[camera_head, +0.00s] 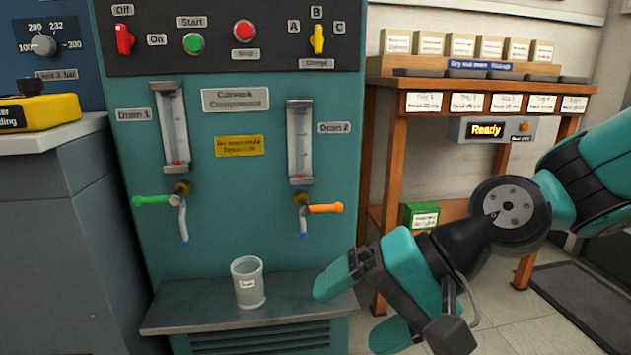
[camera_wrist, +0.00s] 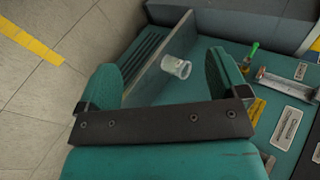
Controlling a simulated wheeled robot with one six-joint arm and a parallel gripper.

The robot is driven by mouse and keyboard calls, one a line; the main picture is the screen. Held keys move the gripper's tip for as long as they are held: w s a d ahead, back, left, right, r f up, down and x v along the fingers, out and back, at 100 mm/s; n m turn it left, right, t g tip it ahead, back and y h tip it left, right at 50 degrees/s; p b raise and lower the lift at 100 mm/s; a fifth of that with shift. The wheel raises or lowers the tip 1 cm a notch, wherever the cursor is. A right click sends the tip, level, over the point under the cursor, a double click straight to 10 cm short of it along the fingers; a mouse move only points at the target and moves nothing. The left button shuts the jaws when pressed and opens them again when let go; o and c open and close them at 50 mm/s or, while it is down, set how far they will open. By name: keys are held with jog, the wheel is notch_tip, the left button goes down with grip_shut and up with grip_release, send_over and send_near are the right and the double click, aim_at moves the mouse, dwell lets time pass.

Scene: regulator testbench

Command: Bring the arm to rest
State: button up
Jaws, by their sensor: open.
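My gripper (camera_head: 350,308) is open and empty, at the right end of the compressor's shelf in the head view. In the wrist view its two fingers (camera_wrist: 173,80) are spread wide with nothing held between them. My arm reaches in from the right side of the head view. A clear cup (camera_head: 248,282) with a small label stands upright on the shelf (camera_head: 190,310), left of my gripper and apart from it. The cup also shows in the wrist view (camera_wrist: 177,67), beyond the fingers.
The teal compressor panel (camera_head: 240,185) carries a green drain valve handle (camera_head: 152,201) and an orange one (camera_head: 325,208). A wooden rack (camera_head: 375,165) with boxes and a "Ready" display (camera_head: 487,130) stands at the right. A yellow device (camera_head: 45,112) sits on the left counter. Floor is open at lower right.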

jog(key=s+d+r+n+h+p, duration=0.6)
jog(key=s+d+r+n+p, duration=0.2)
jog(key=d+r, duration=0.2)
notch_tip(320, 180, up, 37)
jog(key=p, duration=3.6)
jog(key=shift+f, duration=0.2)
